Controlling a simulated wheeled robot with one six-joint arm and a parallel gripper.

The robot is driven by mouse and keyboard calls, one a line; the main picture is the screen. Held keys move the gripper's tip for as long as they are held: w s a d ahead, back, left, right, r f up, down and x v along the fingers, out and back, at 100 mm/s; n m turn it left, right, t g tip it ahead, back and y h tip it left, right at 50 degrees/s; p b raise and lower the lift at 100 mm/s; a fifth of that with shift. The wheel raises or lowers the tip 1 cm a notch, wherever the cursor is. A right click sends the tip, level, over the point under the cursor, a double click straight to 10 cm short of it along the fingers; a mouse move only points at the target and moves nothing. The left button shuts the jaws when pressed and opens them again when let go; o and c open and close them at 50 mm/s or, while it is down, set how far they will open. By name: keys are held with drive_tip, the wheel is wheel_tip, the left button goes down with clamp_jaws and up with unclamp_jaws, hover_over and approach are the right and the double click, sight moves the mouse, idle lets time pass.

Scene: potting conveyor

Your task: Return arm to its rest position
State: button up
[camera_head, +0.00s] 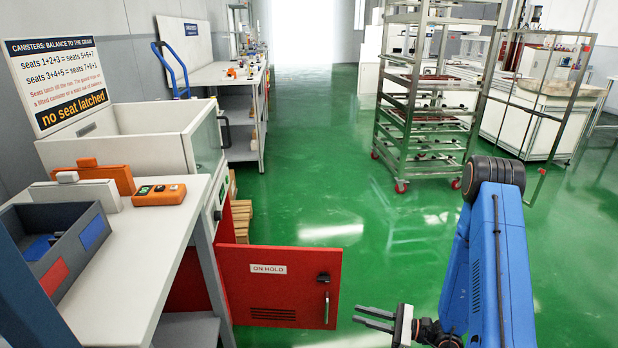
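My arm (489,260) is blue with a black ribbed joint and stands at the lower right, folded over the green floor. My gripper (374,319) is at the bottom centre-right and points left. Its two dark fingers are apart, with a gap between them and nothing visible in it. It is to the right of the red cabinet door (280,287) marked "ON HOLD" and appears apart from it.
The red door stands open below the left bench (150,230). On that bench are an orange control box (159,194) and a dark divided tray (70,226). A wheeled metal rack (420,165) stands behind my arm. The middle aisle floor (310,150) is clear.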

drive_tip(key=s+a+r+n+g+h, duration=0.1)
drive_tip(key=s+r+n+g+h, duration=0.2)
drive_tip(key=s+r+n+g, duration=0.35)
drive_tip(key=s+a+r+n+g+h, duration=0.1)
drive_tip(key=s+r+n+g+h, duration=0.25)
drive_tip(key=s+r+n, duration=0.6)
drive_tip(key=s+d+r+n+t+h, duration=0.2)
drive_tip(key=s+d+r+t+h, duration=0.2)
drive_tip(key=r, duration=0.5)
drive_tip(key=s+d+r+n+t+h, duration=0.2)
drive_tip(key=s+d+r+t+h, duration=0.2)
drive_tip(key=d+r+h, duration=0.3)
drive_tip(key=d+r, duration=0.1)
drive_tip(key=d, duration=0.1)
drive_tip(key=shift+d+r+t, duration=0.3)
drive_tip(key=shift+r+t, duration=0.05)
drive_tip(key=shift+t, duration=0.05)
